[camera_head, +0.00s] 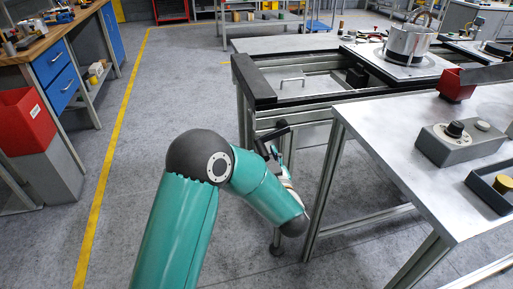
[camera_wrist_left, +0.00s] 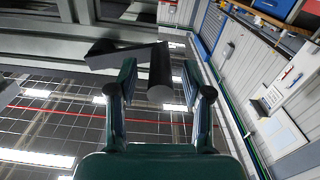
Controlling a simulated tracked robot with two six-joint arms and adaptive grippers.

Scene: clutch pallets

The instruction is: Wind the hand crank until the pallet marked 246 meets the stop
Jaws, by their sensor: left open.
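My left gripper (camera_head: 270,152) is at the near left end of the conveyor frame (camera_head: 262,96), partly hidden behind my teal forearm. In the left wrist view its two fingers (camera_wrist_left: 158,92) are apart. The dark round grip of the hand crank (camera_wrist_left: 160,75) shows between them, with room on both sides. The crank's dark arm (camera_wrist_left: 112,54) runs off to the left of the grip. On the conveyor, a pallet (camera_head: 425,72) carries a steel pot (camera_head: 408,44). I cannot read the number 246 on any pallet, and I cannot pick out the stop. My right gripper is out of view.
A steel table (camera_head: 400,120) with a grey control box (camera_head: 455,146), a red block (camera_head: 452,86) and a dark tray (camera_head: 480,184) stands close on the right. A workbench and a red bin (camera_head: 25,122) are at left. Floor between is clear.

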